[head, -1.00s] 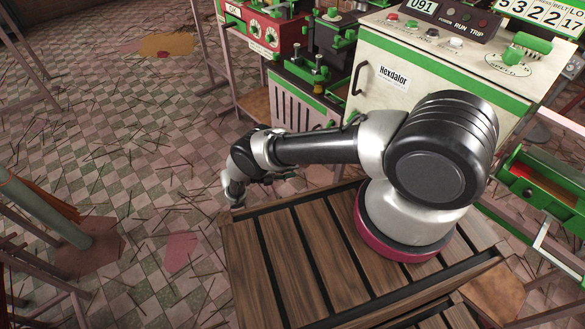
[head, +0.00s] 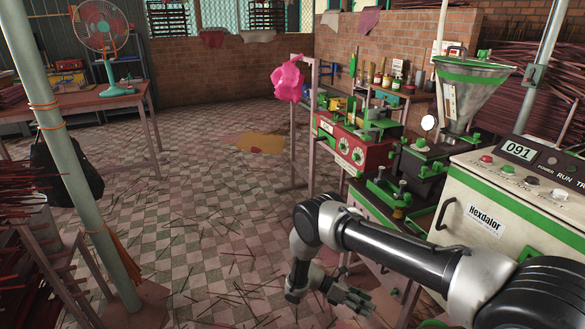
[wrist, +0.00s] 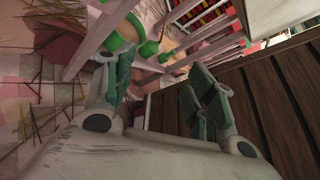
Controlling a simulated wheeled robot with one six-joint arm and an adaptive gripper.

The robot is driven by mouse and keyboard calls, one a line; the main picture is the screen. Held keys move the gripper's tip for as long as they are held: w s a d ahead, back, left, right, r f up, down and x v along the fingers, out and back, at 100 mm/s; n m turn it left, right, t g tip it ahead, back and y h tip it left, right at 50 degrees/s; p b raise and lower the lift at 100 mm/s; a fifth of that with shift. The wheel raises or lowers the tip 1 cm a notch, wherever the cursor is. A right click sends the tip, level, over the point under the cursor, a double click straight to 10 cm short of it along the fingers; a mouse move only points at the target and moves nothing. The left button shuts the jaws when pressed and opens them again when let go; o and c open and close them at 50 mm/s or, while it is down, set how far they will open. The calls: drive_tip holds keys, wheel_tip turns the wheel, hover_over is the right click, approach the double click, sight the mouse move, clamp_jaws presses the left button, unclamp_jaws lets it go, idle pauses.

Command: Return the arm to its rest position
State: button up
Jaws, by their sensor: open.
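My arm reaches from the lower right of the head view toward the middle, with its elbow raised and its wrist folded down. My gripper (head: 352,299) is at the lower middle, in front of the extruder machines and above the floor. Its green fingers also show in the wrist view (wrist: 160,95), spread apart with nothing between them. The cream Hexdalor machine (head: 500,215) stands to the right, partly hidden by my arm.
A red machine (head: 352,145) with dials and a metal hopper (head: 470,95) stand behind the arm. A pole (head: 75,170) rises at the left. A fan (head: 105,45) stands on a table at the back left. The tiled floor between is open, strewn with sticks.

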wheel_tip(320, 180, up, 35)
drive_tip(key=m+y, duration=0.8)
drive_tip(key=m, duration=0.5)
drive_tip(key=s+d+r+m+t+y, duration=0.1)
drive_tip(key=s+d+r+m+t, duration=0.1)
drive_tip(key=s+r, duration=0.5)
drive_tip(key=s+d+r+m+t+y, duration=0.2)
drive_tip(key=s+r, duration=0.5)
drive_tip(key=r, duration=0.4)
drive_tip(key=s+d+r+m+t+y, duration=0.2)
drive_tip(key=s+d+r+m+t, duration=0.2)
drive_tip(key=s+d+r, duration=0.3)
wheel_tip(320, 180, up, 3)
drive_tip(key=shift+d+f+t, duration=0.2)
drive_tip(key=shift+d+t, duration=0.05)
drive_tip(key=shift+t, duration=0.35)
drive_tip(key=shift+c, duration=0.2)
